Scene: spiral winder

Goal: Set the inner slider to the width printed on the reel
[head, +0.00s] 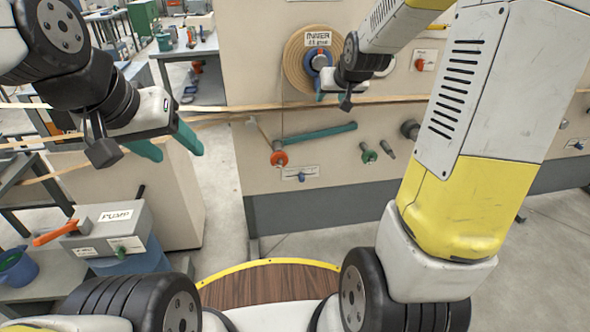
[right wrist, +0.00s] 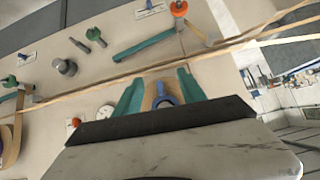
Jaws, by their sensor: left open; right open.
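The reel (head: 296,75) is a tan disc with a blue hub (head: 319,61) on the upright panel. Its white label (head: 317,39) carries print too small to read surely. My right gripper (right wrist: 160,80) is open in front of the reel; in the right wrist view the blue hub (right wrist: 164,94) shows between its teal fingers, with no contact visible. In the head view the right gripper (head: 320,86) partly covers the reel. My left gripper (head: 178,152) is open and empty, left of the panel. I cannot tell which fitting is the inner slider.
The panel also holds a teal bar (head: 320,132), an orange roller (head: 278,157), green fittings (head: 368,153), a red knob (head: 420,64) and a blue knob (head: 301,176). A tan strip crosses it. A grey box with an orange handle (head: 56,233) stands at lower left.

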